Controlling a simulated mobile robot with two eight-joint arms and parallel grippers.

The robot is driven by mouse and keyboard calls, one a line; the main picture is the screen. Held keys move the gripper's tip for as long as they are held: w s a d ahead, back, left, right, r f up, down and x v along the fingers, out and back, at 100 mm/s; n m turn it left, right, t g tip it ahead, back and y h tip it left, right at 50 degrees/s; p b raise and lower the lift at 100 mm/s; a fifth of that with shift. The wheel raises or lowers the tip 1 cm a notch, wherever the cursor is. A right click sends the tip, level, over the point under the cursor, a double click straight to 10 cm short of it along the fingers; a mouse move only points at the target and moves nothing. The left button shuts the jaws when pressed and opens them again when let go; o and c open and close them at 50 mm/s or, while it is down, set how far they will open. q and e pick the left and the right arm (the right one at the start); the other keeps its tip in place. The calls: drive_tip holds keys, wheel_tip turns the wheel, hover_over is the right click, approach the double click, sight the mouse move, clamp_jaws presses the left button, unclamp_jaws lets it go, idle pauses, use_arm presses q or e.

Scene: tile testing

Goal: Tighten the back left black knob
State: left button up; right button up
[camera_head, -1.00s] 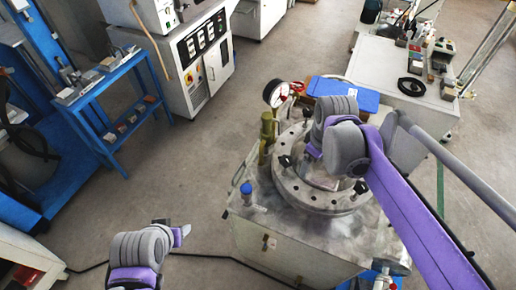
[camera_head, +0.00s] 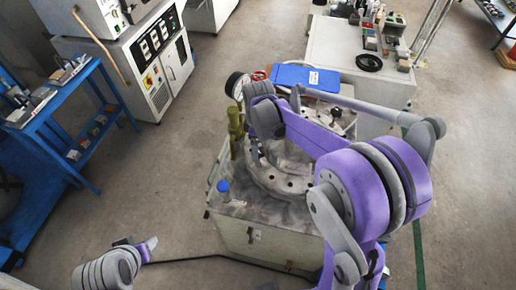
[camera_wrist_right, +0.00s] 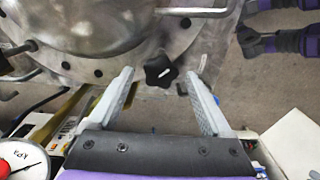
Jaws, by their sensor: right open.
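In the right wrist view a black star-shaped knob (camera_wrist_right: 160,71) sits at the rim of the round metal flange (camera_wrist_right: 100,66). My right gripper (camera_wrist_right: 163,84) is open, with its fingers on either side of the knob and no clear contact. Another black knob (camera_head: 337,112) shows on the flange's far right side. My left gripper (camera_head: 140,246) is low at the left, away from the machine; its jaw opening is unclear.
A pressure gauge (camera_wrist_right: 22,160) is close to my right gripper at the lower left of the wrist view. A brass-coloured post (camera_head: 235,132) and a blue cap (camera_head: 223,187) stand on the machine's left side. A blue case (camera_head: 308,77) lies behind. Floor to the left is clear.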

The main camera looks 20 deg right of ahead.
drive_tip(key=shift+f, duration=0.7)
clamp_jaws()
